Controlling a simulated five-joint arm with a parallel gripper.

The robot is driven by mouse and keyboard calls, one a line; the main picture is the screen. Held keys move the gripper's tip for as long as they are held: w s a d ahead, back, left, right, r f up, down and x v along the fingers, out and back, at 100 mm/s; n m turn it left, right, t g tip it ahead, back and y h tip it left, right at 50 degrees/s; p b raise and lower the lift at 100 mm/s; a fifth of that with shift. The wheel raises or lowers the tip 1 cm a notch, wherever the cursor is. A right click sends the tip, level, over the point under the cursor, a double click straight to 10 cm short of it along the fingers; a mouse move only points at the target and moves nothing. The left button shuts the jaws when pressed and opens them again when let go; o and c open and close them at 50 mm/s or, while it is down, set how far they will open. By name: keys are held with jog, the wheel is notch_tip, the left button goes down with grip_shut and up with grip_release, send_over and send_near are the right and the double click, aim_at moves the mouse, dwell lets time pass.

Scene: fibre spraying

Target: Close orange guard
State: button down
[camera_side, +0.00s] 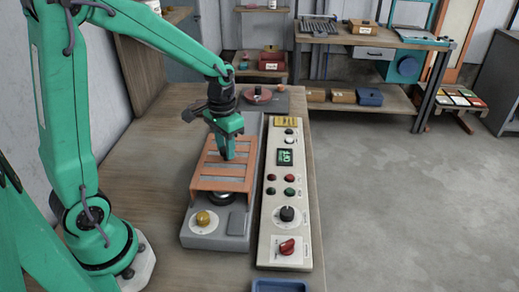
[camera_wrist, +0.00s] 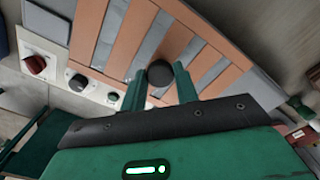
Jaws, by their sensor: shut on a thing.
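The orange guard (camera_side: 222,180) is a slatted frame lying over the grey machine base (camera_side: 236,225) in the side view. It looks lowered or nearly flat; whether it rests fully on the base I cannot tell. In the wrist view the guard (camera_wrist: 208,38) fills the upper middle. My gripper (camera_side: 227,156) is over the guard, fingers pointing down. In the wrist view my gripper (camera_wrist: 160,85) has its fingers on either side of a dark round knob (camera_wrist: 160,72) on the guard, shut on it. The knob is hidden in the side view.
A control panel (camera_side: 287,200) with buttons, a display and a red rotary switch (camera_side: 287,247) stands right of the base. A yellow button (camera_side: 203,219) is at the base's front. A blue tray (camera_side: 279,286) sits at the bottom edge. The wooden bench (camera_side: 150,165) is clear on the left.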

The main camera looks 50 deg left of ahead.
aim_at(225, 165)
jog(key=shift+s+d+r, duration=0.1)
jog(key=shift+s+d, duration=0.75)
jog(key=shift+d, duration=0.05)
jog(key=c, duration=1.1)
grip_release()
jog(key=shift+o, duration=0.2)
jog(key=shift+r, duration=0.4)
notch_tip(225, 165, up, 7)
